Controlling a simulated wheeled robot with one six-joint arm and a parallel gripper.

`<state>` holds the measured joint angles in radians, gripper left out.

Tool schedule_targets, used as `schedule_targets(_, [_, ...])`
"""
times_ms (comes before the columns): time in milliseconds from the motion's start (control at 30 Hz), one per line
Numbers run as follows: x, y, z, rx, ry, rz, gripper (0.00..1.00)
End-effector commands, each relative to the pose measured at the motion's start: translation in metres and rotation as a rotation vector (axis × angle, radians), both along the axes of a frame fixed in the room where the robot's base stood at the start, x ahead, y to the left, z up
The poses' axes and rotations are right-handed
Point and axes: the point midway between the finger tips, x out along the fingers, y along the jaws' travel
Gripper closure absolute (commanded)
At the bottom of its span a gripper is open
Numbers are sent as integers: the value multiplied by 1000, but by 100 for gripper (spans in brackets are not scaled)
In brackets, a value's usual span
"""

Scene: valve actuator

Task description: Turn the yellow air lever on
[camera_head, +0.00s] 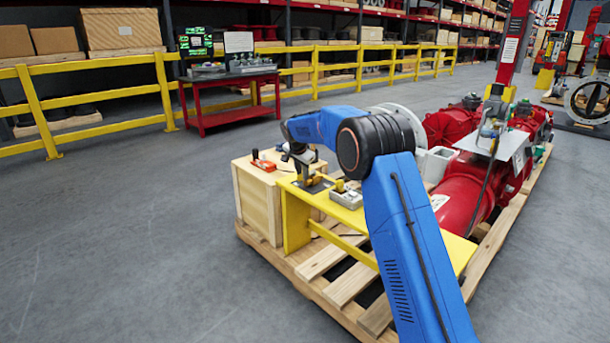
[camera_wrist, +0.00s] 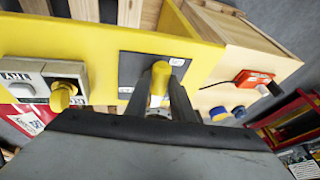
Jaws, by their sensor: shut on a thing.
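The yellow air lever (camera_wrist: 160,76) stands on a dark plate (camera_wrist: 135,68) on the yellow bench in the wrist view. My gripper (camera_wrist: 162,88) is shut on the lever, with one dark finger on each side of it. In the head view my gripper (camera_head: 303,176) reaches down to the yellow bench (camera_head: 297,222); the lever is small and partly hidden there. The writing on the plate is too small and covered to read fully.
A grey box with a yellow knob (camera_wrist: 62,94) sits beside the plate. A red device (camera_head: 263,163) rests on a wooden crate (camera_head: 258,205). Red valve bodies (camera_head: 465,190) lie on the pallet to the right. Open floor (camera_head: 110,240) lies to the left.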

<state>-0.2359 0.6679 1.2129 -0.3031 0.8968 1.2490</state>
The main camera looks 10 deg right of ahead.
Motion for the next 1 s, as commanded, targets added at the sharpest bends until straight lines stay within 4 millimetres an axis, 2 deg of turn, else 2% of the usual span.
schedule_targets(667, [4, 4, 0, 1, -1, -64, 100])
schedule_targets(700, [4, 4, 0, 1, -1, -64, 74])
schedule_targets(767, [4, 4, 0, 1, -1, -64, 59])
schedule_targets(1000, [4, 3, 0, 1, -1, -64, 59])
